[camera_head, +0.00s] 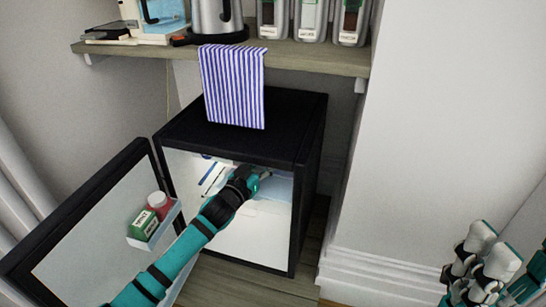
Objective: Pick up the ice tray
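A small black fridge (312,140) stands under a shelf with its door (70,225) swung open to the left. My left arm reaches into it, and the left gripper (264,176) is inside the upper part of the compartment. A pale blue flat thing (277,189), perhaps the ice tray, lies right at the fingertips. The gripper hides part of it, and I cannot tell whether they touch or whether the fingers are open or shut. My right gripper (484,264) is at the lower right, away from the fridge, its finger state unclear.
The door shelf (160,232) holds a green box (143,224) and a red, white-capped bottle (159,203). A striped cloth (233,85) drapes over the wooden shelf (310,58) above, which carries a kettle (215,18) and canisters (312,18). A white wall (430,120) stands right of the fridge.

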